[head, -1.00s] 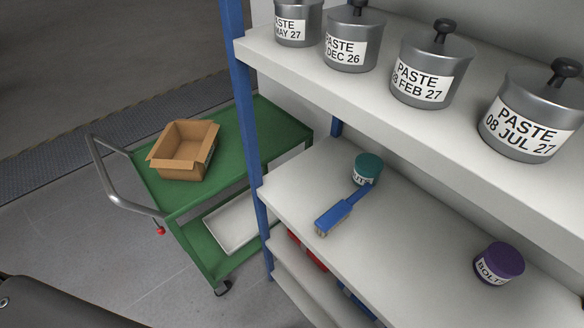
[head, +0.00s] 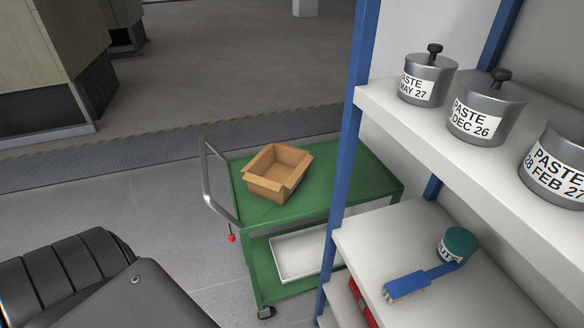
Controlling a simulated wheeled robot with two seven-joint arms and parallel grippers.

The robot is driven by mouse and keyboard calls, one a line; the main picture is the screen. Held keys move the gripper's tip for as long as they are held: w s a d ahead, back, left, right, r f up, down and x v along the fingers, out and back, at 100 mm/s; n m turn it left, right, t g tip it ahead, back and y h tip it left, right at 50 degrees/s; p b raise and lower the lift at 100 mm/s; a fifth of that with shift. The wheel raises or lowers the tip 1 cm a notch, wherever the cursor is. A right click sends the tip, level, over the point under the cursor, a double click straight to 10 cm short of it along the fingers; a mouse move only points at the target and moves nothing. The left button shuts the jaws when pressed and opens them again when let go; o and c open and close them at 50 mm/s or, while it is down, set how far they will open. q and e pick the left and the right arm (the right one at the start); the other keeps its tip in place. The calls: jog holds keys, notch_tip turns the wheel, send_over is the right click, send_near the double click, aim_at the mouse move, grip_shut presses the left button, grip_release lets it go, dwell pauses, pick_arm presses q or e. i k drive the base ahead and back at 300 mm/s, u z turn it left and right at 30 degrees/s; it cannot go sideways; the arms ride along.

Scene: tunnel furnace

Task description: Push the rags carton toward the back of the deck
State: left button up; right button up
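An open cardboard carton (head: 270,182) with its flaps spread stands on the top deck of a green cart (head: 322,195). It sits at the left part of the deck, near the cart's grey handle (head: 217,180). Its inside looks empty from here, and no rags label can be read on the faces that show. Green deck lies bare to the right of the carton. Neither of my grippers shows in the head view; a dark part of my own body fills the lower left corner.
A blue-post shelf (head: 352,150) stands right of the cart and covers part of it. It holds several paste pots (head: 480,112), a teal jar (head: 457,245) and a blue brush (head: 420,282). A white tray (head: 297,257) lies on the cart's lower deck. Floor left of the cart is clear.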

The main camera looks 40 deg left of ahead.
aim_at(276, 173)
jog(key=z, duration=2.75)
jog(key=k, duration=2.05)
jog(key=u, duration=1.5)
jog(key=i, duration=0.5)
jog(key=u, duration=0.05)
